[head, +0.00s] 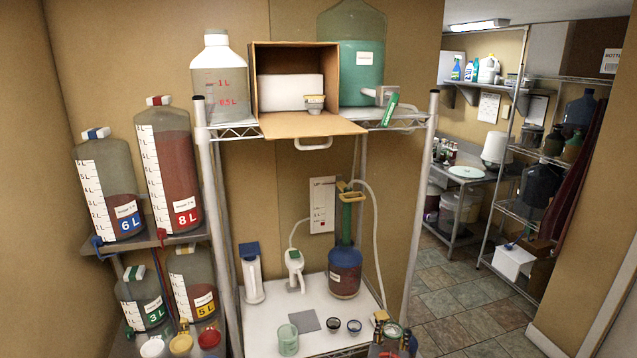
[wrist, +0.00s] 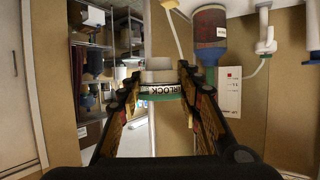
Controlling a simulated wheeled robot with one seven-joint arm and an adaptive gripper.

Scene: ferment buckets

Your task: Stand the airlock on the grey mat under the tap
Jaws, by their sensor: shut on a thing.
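My gripper (head: 393,338) is at the lower right of the head view, beside the front right of the white bench shelf. It is shut on the airlock (wrist: 160,90), a pale clear piece with a green band and dark lettering, seen between the fingers in the wrist view. In the head view the airlock (head: 392,331) shows as a small green-rimmed round top. The grey mat (head: 304,321) lies flat and bare on the shelf, left of my gripper and apart from it. The white tap (head: 294,266) with a hose stands behind the mat.
A green cup (head: 288,341) stands in front of the mat. Two small dark-rimmed cups (head: 334,325) (head: 354,327) sit between the mat and my gripper. A blue-shouldered bottle (head: 345,272) stands behind them. The right rack post (head: 420,200) rises close to my gripper's side.

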